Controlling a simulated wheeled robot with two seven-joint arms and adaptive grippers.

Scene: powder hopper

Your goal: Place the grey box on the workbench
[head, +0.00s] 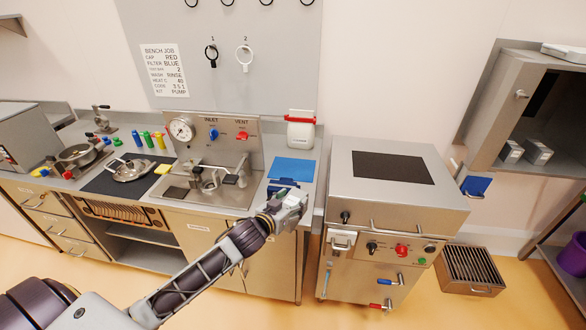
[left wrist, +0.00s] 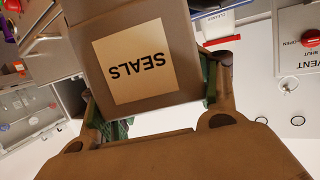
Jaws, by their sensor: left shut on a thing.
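A grey box with a pale label reading SEALS (left wrist: 150,95) fills the upper middle of the left wrist view. My left gripper (left wrist: 160,95) has a finger on each side of it and is shut on it. In the head view my left gripper (head: 287,196) is at the front right part of the steel workbench (head: 311,190), near the blue mat (head: 293,168). I cannot make out the held box clearly there, nor tell whether it touches the bench. My right gripper is not in view.
A white container with a red band (head: 301,130) stands behind the blue mat. Two small boxes (head: 510,152) (head: 537,153) sit in the wall cupboard.

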